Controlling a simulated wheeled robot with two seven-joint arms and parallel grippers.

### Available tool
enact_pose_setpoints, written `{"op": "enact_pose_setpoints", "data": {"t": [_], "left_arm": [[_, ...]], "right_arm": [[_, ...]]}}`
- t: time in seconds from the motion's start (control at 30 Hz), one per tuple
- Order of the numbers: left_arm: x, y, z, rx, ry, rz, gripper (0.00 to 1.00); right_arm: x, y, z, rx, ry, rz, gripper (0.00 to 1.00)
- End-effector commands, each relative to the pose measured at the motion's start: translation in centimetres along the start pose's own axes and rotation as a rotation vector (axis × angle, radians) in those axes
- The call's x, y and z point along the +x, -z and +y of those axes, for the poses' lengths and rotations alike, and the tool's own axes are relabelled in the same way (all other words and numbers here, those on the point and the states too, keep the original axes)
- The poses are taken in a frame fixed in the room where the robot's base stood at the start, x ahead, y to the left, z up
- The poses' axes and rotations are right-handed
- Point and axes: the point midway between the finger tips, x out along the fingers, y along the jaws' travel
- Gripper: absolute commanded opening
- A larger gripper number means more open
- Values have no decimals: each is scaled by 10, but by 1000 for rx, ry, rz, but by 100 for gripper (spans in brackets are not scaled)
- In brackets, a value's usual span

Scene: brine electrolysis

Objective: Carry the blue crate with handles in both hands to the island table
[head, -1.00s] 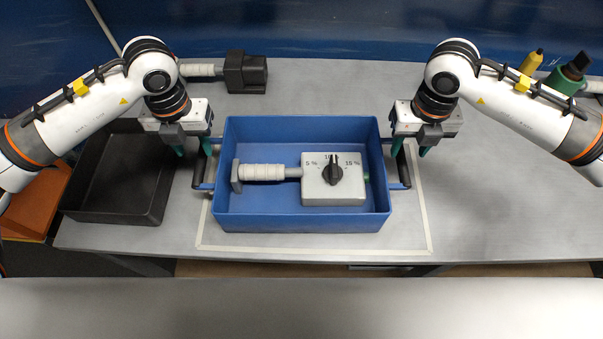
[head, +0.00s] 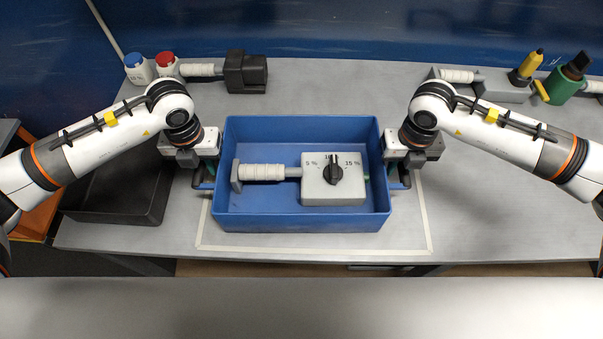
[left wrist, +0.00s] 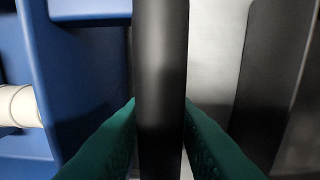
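The blue crate (head: 300,222) stands level on the grey table, with a black bar handle on each side. My left gripper (head: 204,178) is down at its left handle (head: 201,186). In the left wrist view the black bar (left wrist: 160,80) runs between the teal fingers (left wrist: 160,125), which lie close against both its sides. My right gripper (head: 398,178) is down at the right handle (head: 408,183); its fingers are mostly hidden, so its closure cannot be told. In the crate lie a grey box with a dial (head: 333,190) and a white-gripped tool (head: 262,172).
A black tray (head: 115,215) sits close to the left of the crate. At the back are a black device (head: 246,72), blue-capped (head: 137,68) and red-capped (head: 166,65) bottles, and a green item (head: 565,84). The table right of the crate is mostly clear.

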Motion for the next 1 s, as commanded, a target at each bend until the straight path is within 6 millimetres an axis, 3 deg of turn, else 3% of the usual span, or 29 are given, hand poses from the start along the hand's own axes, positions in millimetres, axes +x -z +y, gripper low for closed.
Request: {"op": "enact_pose_setpoints", "data": {"t": [0.03,0.13,0.67,1.0], "left_arm": [[0,0,0,0,0,0,16],[0,0,0,0,0,0,0],[-6,1,0,0,-1,2,0],[-34,1,0,0,-1,2,0]], "right_arm": [[0,0,0,0,0,0,16],[0,0,0,0,0,0,0],[-6,1,0,0,1,3,0],[-34,1,0,0,1,3,0]]}}
